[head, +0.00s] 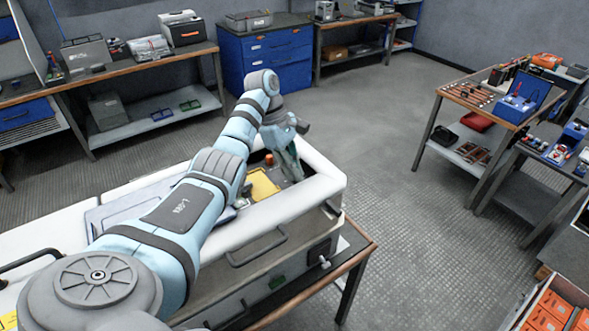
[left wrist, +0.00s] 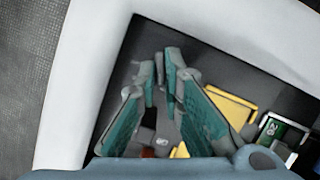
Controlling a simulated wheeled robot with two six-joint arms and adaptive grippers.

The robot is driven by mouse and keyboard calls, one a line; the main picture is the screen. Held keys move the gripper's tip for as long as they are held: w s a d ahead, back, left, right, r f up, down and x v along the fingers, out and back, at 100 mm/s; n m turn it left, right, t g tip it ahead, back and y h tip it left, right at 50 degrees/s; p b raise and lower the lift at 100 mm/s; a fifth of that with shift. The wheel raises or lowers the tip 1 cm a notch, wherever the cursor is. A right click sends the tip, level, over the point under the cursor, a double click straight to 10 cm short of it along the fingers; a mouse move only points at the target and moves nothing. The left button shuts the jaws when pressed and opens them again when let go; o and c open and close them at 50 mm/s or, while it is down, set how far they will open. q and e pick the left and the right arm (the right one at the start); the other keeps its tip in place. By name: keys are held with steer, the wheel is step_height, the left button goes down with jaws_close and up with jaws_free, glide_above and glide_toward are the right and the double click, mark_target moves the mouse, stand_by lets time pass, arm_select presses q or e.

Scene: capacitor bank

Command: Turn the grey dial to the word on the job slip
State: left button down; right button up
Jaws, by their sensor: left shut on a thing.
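My left gripper (head: 293,172) reaches down into the open white-rimmed box (head: 318,171) on the bench, near its far right corner. In the left wrist view, its teal-padded fingers (left wrist: 163,72) come close together at the tips. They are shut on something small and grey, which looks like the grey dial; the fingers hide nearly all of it. Its pointer and any words around it cannot be read. A yellow panel or slip (head: 263,186) lies inside the box, and yellow also shows in the left wrist view (left wrist: 232,106). I cannot tell which thing is the job slip. My right gripper is out of view.
A green display (left wrist: 274,131) sits beside the yellow piece in the box. The box's pale rim surrounds the gripper closely. A blue drawer cabinet (head: 268,55) and loaded workbenches stand along the back wall and at the right. The floor between is clear.

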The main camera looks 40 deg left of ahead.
arm_select(q)
steer(key=shift+s+d+f, duration=0.1)
steer(key=shift+f, duration=0.05)
steer(key=c, duration=2.1)
jaws_free()
steer(key=shift+o, duration=0.4)
